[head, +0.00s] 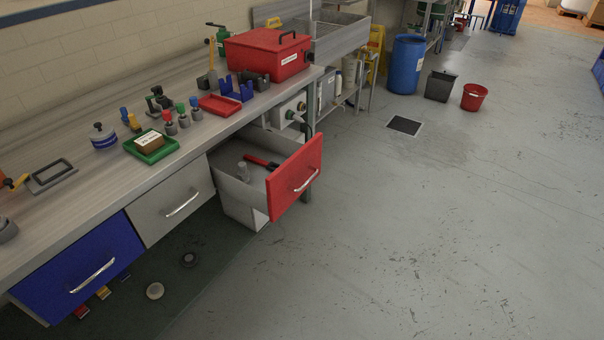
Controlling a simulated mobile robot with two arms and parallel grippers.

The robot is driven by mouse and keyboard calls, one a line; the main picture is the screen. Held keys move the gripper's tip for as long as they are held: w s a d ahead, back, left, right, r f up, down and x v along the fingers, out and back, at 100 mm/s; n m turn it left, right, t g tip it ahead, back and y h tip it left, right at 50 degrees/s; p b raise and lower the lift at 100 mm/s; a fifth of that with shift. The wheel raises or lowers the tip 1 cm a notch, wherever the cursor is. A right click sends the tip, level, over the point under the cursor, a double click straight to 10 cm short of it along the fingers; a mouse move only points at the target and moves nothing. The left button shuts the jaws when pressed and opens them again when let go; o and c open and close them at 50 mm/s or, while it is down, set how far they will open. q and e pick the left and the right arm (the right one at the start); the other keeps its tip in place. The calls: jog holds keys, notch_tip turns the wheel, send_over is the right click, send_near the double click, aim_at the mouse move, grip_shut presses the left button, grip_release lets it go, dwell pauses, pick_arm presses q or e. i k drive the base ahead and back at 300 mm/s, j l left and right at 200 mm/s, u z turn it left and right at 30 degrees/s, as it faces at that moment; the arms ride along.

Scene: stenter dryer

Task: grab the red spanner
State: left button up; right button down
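A long red tool with a dark end, which looks like the red spanner (259,161), lies in the open drawer with the red front (295,179). Neither of my grippers shows in the head view.
The workbench (120,190) carries a red toolbox (268,55), a red tray (220,105), a green tray (151,147) and several small tools. Grey (172,204) and blue (85,272) drawers are shut. Floor to the right is clear, with bins farther back.

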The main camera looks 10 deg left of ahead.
aim_at(269, 165)
jog(key=i+l+u, duration=0.35)
jog(key=i+l, duration=0.15)
jog(key=i+l+u, duration=0.3)
jog(key=l, duration=0.3)
jog(key=i, duration=0.1)
